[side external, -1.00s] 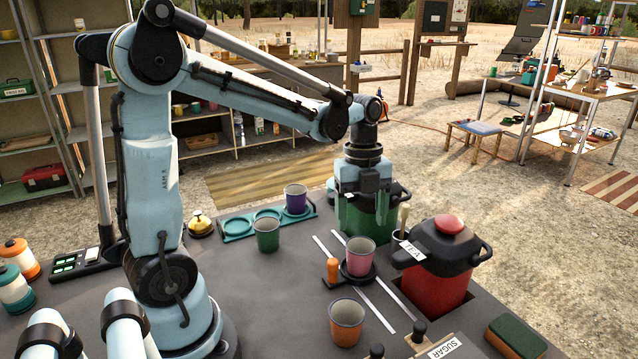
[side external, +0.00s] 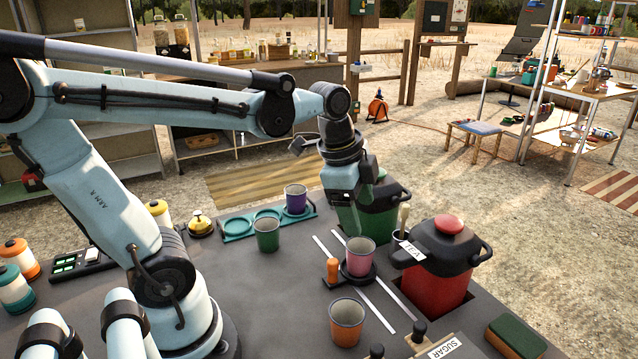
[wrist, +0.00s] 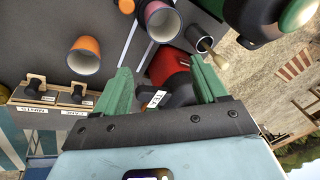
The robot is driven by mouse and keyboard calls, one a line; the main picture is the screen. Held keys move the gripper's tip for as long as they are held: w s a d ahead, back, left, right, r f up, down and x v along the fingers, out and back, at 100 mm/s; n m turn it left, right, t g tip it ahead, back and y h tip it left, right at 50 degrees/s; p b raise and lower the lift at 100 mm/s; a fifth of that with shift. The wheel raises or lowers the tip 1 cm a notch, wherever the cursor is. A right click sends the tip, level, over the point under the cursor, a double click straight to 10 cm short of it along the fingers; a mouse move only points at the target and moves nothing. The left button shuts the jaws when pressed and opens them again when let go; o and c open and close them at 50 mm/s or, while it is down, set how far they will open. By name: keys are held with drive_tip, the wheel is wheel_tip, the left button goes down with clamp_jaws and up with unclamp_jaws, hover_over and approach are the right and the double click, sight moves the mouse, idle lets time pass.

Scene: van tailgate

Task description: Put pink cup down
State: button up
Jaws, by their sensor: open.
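The pink cup (side external: 360,257) stands upright in a dark round holder (side external: 362,278) with an orange handle, on the grey table between the white strips. It also shows in the wrist view (wrist: 162,22), near the top. My gripper (side external: 352,222) is above and behind the cup, apart from it, in front of the green dispenser. In the wrist view its green fingers (wrist: 164,80) are spread with nothing held between them.
An orange cup (side external: 346,322) stands in front of the holder and a green cup (side external: 266,235) to its left. A teal tray (side external: 237,228) carries a purple cup (side external: 295,198). A red TEA dispenser (side external: 437,288) stands to the right and a green dispenser (side external: 385,215) behind.

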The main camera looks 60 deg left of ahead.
drive_tip(key=s+d+n+t, duration=0.1)
drive_tip(key=n, duration=0.2)
drive_tip(key=s+f+n+t, duration=0.1)
drive_tip(key=n, duration=0.2)
drive_tip(key=d+f+n+t, duration=0.1)
drive_tip(key=n, duration=0.3)
drive_tip(key=shift+s+d+t, duration=0.35)
drive_tip(key=shift+s+t, duration=0.05)
